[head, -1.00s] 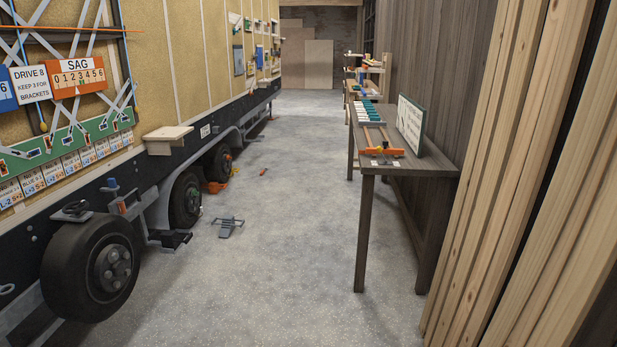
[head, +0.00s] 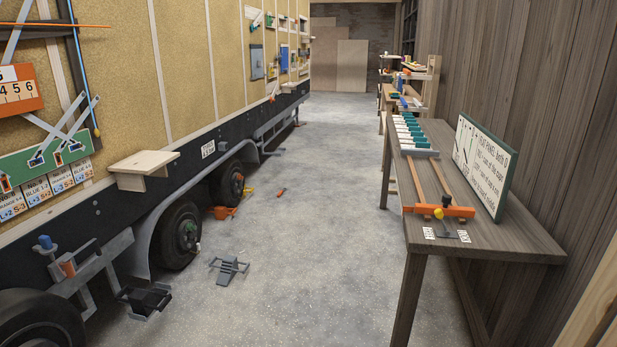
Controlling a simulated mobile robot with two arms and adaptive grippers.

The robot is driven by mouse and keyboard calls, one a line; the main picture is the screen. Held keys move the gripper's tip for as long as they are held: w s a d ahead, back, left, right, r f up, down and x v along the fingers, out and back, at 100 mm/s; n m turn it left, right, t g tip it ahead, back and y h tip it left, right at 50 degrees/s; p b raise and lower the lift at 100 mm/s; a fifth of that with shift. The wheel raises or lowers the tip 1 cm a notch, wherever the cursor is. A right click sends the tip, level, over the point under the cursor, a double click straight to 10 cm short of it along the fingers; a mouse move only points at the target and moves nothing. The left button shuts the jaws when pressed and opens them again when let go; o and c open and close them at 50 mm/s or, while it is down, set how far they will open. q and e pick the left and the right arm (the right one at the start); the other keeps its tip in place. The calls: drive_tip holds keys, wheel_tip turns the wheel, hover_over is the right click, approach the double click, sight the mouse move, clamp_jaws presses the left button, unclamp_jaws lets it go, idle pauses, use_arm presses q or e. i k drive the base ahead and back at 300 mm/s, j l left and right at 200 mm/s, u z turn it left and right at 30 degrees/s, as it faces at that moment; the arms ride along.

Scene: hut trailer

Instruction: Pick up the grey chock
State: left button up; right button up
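A grey, ridged piece (head: 229,268) lies on the floor in the middle left of the head view, to the right of the nearer full wheel (head: 178,236). It has thin bars sticking out at its sides and looks like the grey chock, but it is too small to be sure. It stands apart from the wheel. An orange piece (head: 223,212) lies farther back beside the rear wheel (head: 229,184). Neither of my grippers is in view.
The trailer (head: 185,75) runs along the left, with a wooden shelf (head: 143,163) and a dark step-like part (head: 146,298) sticking out. A workbench (head: 497,228) stands on the right. A small red-orange item (head: 281,192) lies on the floor. The aisle between is mostly clear.

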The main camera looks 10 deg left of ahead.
sight(229, 267)
drive_tip(key=i+j+u, duration=0.2)
drive_tip(key=i+u, duration=0.15)
drive_tip(key=i, duration=0.75)
drive_tip(key=i+l+u, duration=0.1)
drive_tip(key=i+u, duration=0.3)
drive_tip(key=i, duration=0.65)
